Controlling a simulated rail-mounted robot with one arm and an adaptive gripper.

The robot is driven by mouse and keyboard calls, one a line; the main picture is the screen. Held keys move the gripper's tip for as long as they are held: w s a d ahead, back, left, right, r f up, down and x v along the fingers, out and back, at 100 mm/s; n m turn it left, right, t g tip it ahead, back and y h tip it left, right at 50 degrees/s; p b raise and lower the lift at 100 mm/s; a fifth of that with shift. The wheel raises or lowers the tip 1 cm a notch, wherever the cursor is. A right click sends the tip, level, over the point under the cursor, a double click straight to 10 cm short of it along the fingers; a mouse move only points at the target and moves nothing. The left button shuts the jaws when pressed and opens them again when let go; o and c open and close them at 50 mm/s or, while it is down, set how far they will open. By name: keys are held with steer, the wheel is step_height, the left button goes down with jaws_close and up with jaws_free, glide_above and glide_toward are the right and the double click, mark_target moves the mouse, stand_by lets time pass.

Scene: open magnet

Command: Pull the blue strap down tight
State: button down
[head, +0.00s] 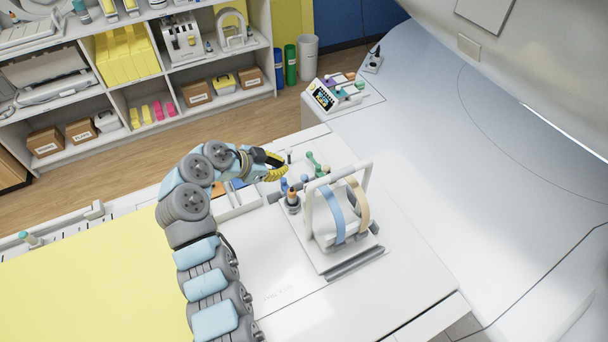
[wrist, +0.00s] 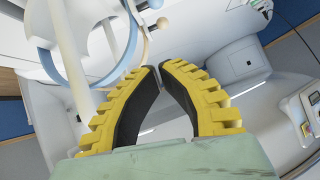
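The blue strap (head: 333,213) arches over a white padded coil (head: 325,231) inside a white frame on the bench. A tan strap (head: 358,206) runs beside it. In the wrist view a blue curved band (wrist: 46,64) at upper left looks like the blue strap. My gripper (head: 283,168) is up and left of the strap, apart from it. In the wrist view its yellow fingers with black pads (wrist: 160,67) meet or nearly meet at the tips, with nothing held between them. Whether the strap is tight cannot be told.
Orange-topped and green small items (head: 315,160) stand close around the frame, near my gripper. A control box (head: 335,95) sits further back. The large white magnet (head: 500,110) fills the right side and overhangs. The bench front (head: 330,310) is clear.

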stand_by(0.4)
steer(key=p, duration=0.2)
glide_above(304, 175)
steer(key=s, duration=0.3)
step_height(304, 175, down, 6)
steer(key=shift+w+d+f+p, duration=0.1)
steer(key=shift+w+f+p, duration=0.2)
steer(key=shift+f, duration=0.7)
steer(key=shift+w+f+p, duration=0.1)
steer(key=shift+w+f, duration=0.25)
steer(key=shift+f, duration=0.65)
steer(key=shift+f, duration=0.1)
